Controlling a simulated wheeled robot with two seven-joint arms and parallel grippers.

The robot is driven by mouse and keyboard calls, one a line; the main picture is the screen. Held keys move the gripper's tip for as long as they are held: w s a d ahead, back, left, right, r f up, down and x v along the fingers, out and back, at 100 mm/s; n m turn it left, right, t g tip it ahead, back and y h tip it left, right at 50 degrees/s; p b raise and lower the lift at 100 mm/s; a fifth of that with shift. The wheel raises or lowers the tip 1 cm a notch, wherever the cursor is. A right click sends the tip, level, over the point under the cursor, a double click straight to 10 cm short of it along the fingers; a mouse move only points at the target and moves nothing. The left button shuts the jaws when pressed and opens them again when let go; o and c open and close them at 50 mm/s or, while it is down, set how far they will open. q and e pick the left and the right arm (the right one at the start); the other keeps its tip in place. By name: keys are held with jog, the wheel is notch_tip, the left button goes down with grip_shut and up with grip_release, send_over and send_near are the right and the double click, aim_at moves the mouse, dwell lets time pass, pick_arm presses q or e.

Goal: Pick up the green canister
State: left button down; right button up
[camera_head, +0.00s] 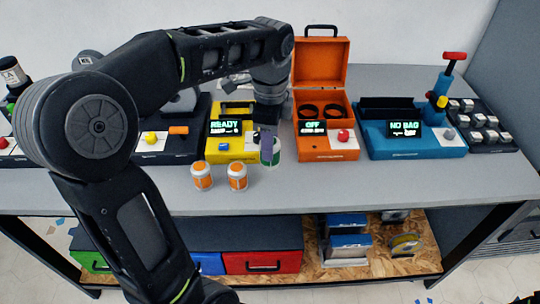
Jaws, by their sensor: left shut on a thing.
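The green canister (276,153) has a pale band and is at the front middle of the grey table (330,183), before the gap between the yellow machine and the orange machine. My left gripper (268,140) reaches down from above and is shut on the canister, with a finger covering part of its left side. I cannot tell whether the canister's base touches the table.
Two orange and white canisters (202,177) (237,176) stand left of the green one. Behind are a yellow machine (218,149), an open orange machine (318,154) and a blue machine (415,151). The table's front right is clear.

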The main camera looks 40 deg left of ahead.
pick_arm(q)
notch_tip(320, 180, up, 2)
jog(key=shift+r, duration=0.1)
dwell(0.6)
